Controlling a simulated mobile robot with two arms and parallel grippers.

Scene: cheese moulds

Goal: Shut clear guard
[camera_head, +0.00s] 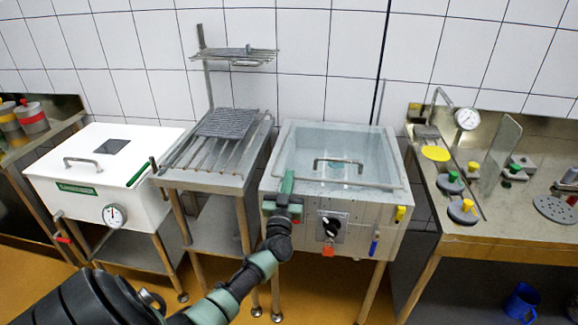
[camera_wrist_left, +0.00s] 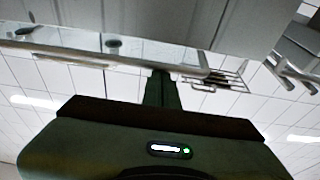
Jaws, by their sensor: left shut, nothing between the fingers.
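The clear guard (camera_head: 374,166) is a see-through panel with a grey bar handle (camera_head: 338,161) over the grey vat (camera_head: 290,237) in the middle of the head view. It looks low over the basin; whether it lies fully flat I cannot tell. My left gripper (camera_head: 287,180) is shut and empty at the vat's front left rim, left of the handle. Whether it touches the guard is unclear. In the left wrist view its closed fingers (camera_wrist_left: 161,90) point at a pale, shiny edge (camera_wrist_left: 130,48). My right gripper is not in view.
A white lidded tank (camera_head: 150,207) and a rack stand (camera_head: 205,178) stand left of the vat. A steel bench (camera_head: 490,222) with knobbed weights stands on the right.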

